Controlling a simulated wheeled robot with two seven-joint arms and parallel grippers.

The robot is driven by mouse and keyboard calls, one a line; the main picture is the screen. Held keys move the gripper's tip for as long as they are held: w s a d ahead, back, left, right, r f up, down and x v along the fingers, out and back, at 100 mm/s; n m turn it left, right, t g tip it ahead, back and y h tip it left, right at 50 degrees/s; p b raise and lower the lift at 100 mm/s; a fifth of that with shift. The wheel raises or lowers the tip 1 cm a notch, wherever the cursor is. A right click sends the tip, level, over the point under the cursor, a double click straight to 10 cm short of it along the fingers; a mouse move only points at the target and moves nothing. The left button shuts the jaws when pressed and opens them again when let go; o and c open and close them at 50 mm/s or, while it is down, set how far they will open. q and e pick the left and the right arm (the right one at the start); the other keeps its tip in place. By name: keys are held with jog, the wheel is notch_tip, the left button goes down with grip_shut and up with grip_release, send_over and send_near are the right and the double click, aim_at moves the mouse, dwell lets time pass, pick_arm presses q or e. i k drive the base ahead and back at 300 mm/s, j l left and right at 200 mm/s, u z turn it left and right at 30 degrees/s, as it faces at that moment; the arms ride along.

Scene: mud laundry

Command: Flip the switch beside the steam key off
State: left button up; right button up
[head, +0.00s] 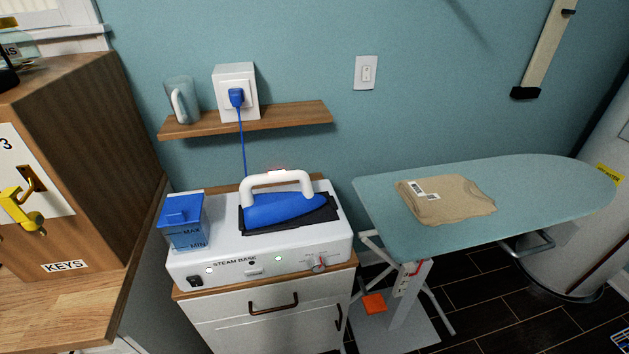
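The white steam base (232,277) stands on a small cabinet with the blue iron (285,208) resting on top. On its front, a black rocker switch (195,281) sits at the lower left. A small round pale key (209,270) is just right of it; its marking is too small to read. A small light (278,258) glows green, and a dial (319,264) is at the right of the front. I cannot tell the rocker's position. Neither of my grippers is in view.
A blue water tank (184,222) stands at the base's left end. A blue cord runs up to a plug (237,97) above the shelf (245,121). A wooden key box (75,170) stands left, an ironing board (530,190) right. A wall switch (366,72) is above.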

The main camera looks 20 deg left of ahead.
aim_at(195, 280)
jog(key=u, duration=1.05)
